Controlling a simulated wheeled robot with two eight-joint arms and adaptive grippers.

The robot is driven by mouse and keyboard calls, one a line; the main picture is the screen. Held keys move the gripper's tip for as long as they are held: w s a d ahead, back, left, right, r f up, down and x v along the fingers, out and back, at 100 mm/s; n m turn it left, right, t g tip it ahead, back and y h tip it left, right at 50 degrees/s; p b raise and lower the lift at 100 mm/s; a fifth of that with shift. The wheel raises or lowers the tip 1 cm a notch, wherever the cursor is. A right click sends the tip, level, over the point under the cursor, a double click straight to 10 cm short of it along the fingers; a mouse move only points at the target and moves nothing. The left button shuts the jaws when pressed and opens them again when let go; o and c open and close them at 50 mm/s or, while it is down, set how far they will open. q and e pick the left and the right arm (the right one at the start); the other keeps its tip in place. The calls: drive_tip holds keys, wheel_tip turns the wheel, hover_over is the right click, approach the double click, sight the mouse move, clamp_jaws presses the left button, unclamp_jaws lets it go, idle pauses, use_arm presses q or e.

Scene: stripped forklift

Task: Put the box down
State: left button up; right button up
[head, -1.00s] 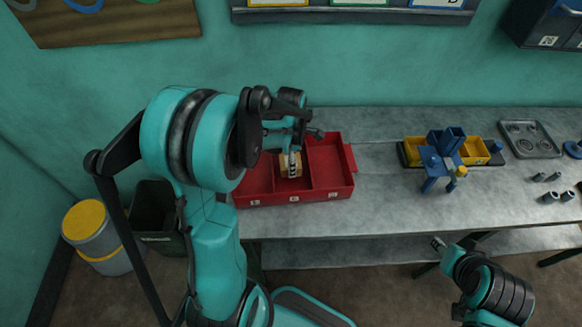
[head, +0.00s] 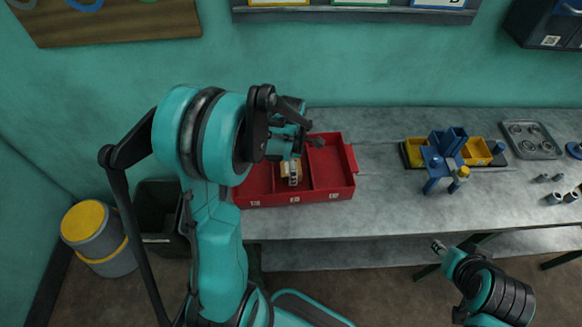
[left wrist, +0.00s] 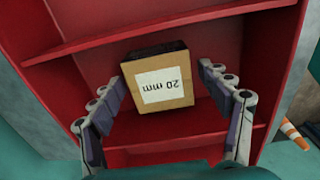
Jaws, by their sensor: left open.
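The box (head: 291,174), a small tan cardboard box with a white label, sits in the middle compartment of the red divided bin (head: 332,195) on the workbench. In the left wrist view the box (left wrist: 158,82) shows its "20 mm" label upside down. My left gripper (left wrist: 163,80) is open, with one finger on each side of the box and a visible gap to both. In the head view my left gripper (head: 289,158) is over the middle compartment, partly hidden by its own arm. My right gripper (head: 438,246) is low in front of the bench, too small to read.
A blue stand (head: 440,165) and a yellow bin (head: 475,152) stand on the bench to the right. A grey tray (head: 530,141) and several metal cylinders (head: 555,197) are farther right. The bench between red bin and blue stand is clear. A yellow-lidded drum (head: 90,225) stands at left.

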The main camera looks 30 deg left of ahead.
use_arm(q)
wheel_tip(320, 180, up, 12)
drive_tip(key=p, duration=0.3)
drive_tip(key=s+d+r+m+t, duration=0.3)
drive_tip(key=s+d+m, duration=0.2)
drive_tip(key=m, duration=0.7)
drive_tip(key=s+d+r+m+t, duration=0.3)
drive_tip(key=s+d+m+t, duration=0.1)
drive_tip(key=m, duration=0.9)
drive_tip(key=shift+s+d, duration=0.8)
drive_tip(key=shift+s, duration=0.2)
